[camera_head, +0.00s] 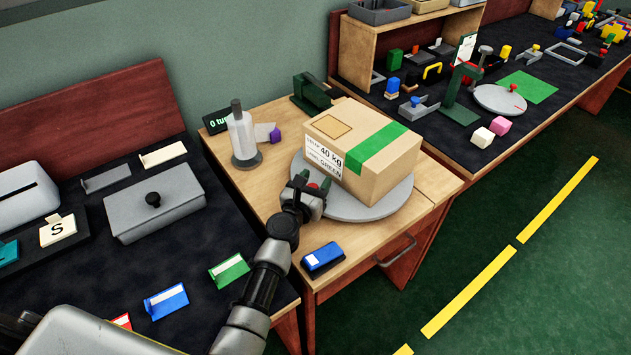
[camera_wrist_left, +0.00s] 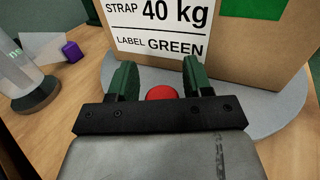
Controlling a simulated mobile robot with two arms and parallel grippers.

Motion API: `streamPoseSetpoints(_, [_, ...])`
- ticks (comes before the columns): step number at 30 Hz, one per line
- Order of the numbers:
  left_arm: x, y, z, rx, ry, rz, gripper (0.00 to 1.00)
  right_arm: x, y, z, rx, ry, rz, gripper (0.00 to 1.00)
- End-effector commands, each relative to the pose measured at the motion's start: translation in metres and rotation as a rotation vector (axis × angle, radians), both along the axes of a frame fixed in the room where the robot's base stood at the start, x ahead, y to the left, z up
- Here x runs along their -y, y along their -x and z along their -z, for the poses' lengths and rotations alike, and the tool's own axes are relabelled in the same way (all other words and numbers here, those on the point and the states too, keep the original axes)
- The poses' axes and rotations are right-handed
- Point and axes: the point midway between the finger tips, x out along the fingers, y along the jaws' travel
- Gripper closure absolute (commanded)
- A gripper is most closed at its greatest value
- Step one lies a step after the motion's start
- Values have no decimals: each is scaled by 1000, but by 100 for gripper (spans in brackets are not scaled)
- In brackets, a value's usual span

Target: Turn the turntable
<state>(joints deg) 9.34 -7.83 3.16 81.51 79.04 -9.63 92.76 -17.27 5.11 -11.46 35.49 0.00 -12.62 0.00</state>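The turntable (camera_head: 372,209) is a round grey disc on the wooden table. It also shows in the left wrist view (camera_wrist_left: 268,112). A cardboard box (camera_head: 385,180) with a green strap and a label reading 40 kg and GREEN stands on it. My left gripper (camera_head: 312,186) is at the turntable's left edge, close to the box's labelled side. In the left wrist view its two green fingers are apart, with a red knob (camera_wrist_left: 162,92) between them. I see a gap on each side of the knob. My right gripper is in neither view.
A dark display (camera_head: 217,121) reads "0 tu", the rest hidden behind a grey bottle-shaped post (camera_head: 242,140). A blue stamp-like block (camera_head: 323,258) lies near the table's front edge. A dark green tool (camera_head: 311,92) stands behind the box. The floor at right is clear.

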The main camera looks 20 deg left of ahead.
Motion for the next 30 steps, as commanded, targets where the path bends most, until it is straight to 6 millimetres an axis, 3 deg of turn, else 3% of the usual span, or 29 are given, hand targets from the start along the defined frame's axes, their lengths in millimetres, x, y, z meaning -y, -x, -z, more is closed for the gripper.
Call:
streamPoseSetpoints(11, [0, 6, 0, -1, 1, 1, 46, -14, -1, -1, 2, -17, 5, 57])
streamPoseSetpoints(24, [-11, 85, 1, -2, -1, 0, 46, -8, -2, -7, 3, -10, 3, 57])
streamPoseSetpoints(30, [-13, 105, 0, 0, -1, 1, 46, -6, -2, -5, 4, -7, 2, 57])
